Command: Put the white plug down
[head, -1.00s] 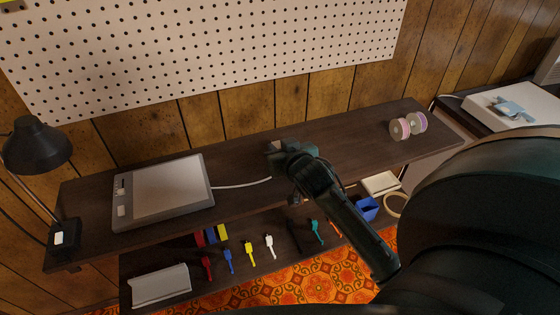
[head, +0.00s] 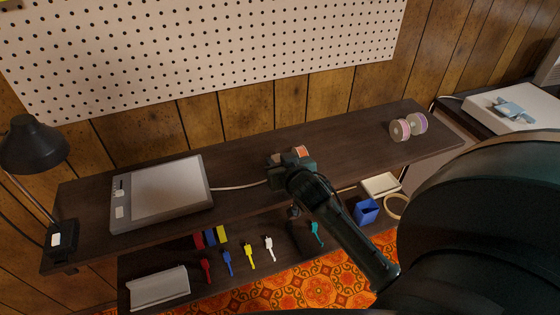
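A white plug-shaped piece (head: 268,243) lies on the lower shelf in a row with similar coloured pieces. A white cable (head: 238,186) runs right from the grey tablet (head: 160,192) on the upper shelf to my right gripper (head: 288,164), where its end is hidden. My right gripper is low over the middle of the upper shelf. Its fingers are mostly hidden by its own body, so I cannot tell whether they are open or hold the cable's plug. A small orange patch (head: 301,152) shows at the gripper's far side. My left gripper is out of view.
A black lamp (head: 35,146) stands at the left end. Two pinkish spools (head: 400,129) stand on the upper shelf at right. A blue holder (head: 366,211) and a tan ring (head: 396,206) are below. The upper shelf between gripper and spools is clear.

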